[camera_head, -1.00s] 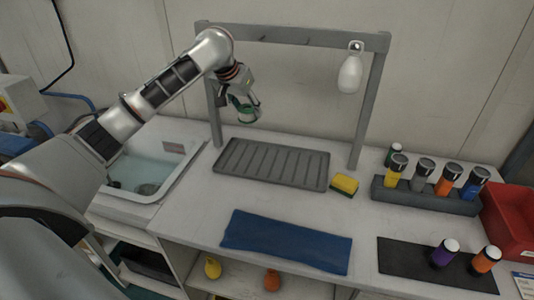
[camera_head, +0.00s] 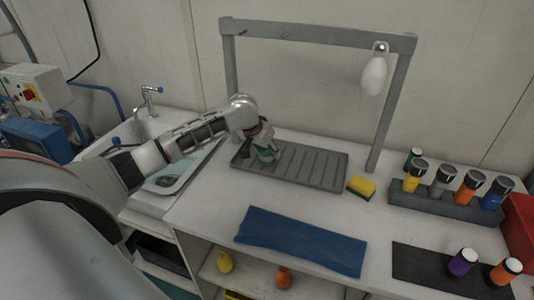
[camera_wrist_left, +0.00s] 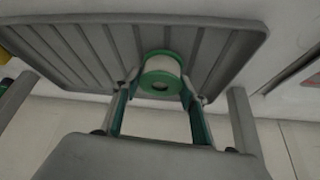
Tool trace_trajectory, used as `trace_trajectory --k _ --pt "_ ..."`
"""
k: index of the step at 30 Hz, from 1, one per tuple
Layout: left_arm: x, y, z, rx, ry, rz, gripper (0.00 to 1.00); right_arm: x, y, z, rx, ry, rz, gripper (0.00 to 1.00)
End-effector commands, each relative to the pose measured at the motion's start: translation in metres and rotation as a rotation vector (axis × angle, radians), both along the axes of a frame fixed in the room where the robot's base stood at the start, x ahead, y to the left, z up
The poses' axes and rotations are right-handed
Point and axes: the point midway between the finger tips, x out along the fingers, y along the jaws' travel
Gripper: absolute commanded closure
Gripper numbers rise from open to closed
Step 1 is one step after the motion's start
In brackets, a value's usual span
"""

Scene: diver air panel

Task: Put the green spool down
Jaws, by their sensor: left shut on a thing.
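The green spool (camera_head: 268,155) is in my left gripper (camera_head: 264,147), over the left part of the grey ribbed tray (camera_head: 325,172). In the left wrist view, the spool (camera_wrist_left: 162,67) has green rims and a pale middle, and the two fingers of my left gripper (camera_wrist_left: 160,88) close on its sides. The ribbed tray (camera_wrist_left: 95,50) shows behind it there. I cannot tell whether the spool touches the tray. My right gripper is in neither view.
A grey frame (camera_head: 318,36) with a hanging white bottle (camera_head: 374,76) stands over the tray. A rack (camera_head: 445,204) holds several bottles. A sink (camera_head: 165,180) is at left.

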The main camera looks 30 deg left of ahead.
Motion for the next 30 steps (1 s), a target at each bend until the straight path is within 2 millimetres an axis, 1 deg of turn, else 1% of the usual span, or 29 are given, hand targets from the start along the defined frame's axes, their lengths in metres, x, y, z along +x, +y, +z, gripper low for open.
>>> trace_trajectory --k 1,3,15,16,17,18,26,30 --pt "-0.0002 0.0006 -0.0057 0.000 0.001 0.001 0.80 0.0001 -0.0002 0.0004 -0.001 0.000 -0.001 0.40" --pt "0.0001 0.0005 -0.0099 0.000 -0.001 0.001 0.80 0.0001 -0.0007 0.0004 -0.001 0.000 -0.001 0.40" --pt "0.0001 0.0004 -0.0142 0.001 -0.001 0.000 0.80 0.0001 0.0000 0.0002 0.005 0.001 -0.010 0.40" --pt "0.0001 0.0005 -0.0138 0.001 -0.001 0.000 0.50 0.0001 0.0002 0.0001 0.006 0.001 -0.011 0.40" --pt "0.0001 0.0005 -0.0138 0.001 -0.001 0.000 0.42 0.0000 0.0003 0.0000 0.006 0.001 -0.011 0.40" --pt "0.0001 0.0004 -0.0137 0.001 -0.001 0.000 0.41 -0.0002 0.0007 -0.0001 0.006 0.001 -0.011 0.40" --pt "0.0001 0.0005 -0.0135 0.001 -0.001 0.001 0.41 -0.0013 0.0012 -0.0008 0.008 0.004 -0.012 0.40" --pt "-0.0006 0.0007 -0.0084 0.001 -0.002 0.001 0.41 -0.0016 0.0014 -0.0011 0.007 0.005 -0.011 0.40"
